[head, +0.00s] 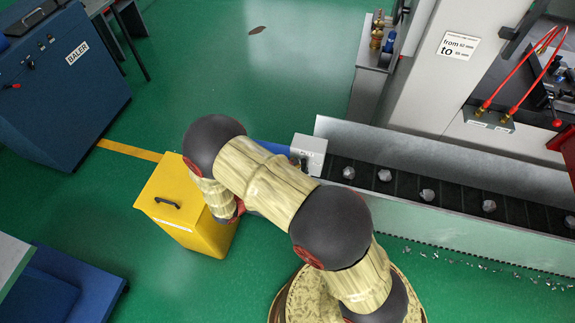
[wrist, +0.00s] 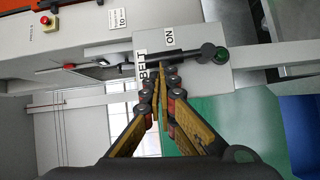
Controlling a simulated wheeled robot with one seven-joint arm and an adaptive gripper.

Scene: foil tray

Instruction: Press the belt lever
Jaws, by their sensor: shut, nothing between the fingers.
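The belt box (wrist: 190,82) is a light grey box in the wrist view, with "BELT" and "ON" labels. The belt lever (wrist: 185,54) is a dark rod across its face, ending in a black ball at the right. A green round piece (wrist: 221,55) sits beside the ball. My gripper (wrist: 160,68) is shut and empty, its fingertips in front of the box by the "BELT" label, close to the rod's left part. I cannot tell whether they touch it. In the head view the box (head: 310,150) shows beyond my arm, which hides my gripper.
A conveyor (head: 460,190) with several grey lumps runs right from the box. A yellow bin (head: 185,200) stands left of my arm, and a blue baler (head: 60,85) stands at the upper left.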

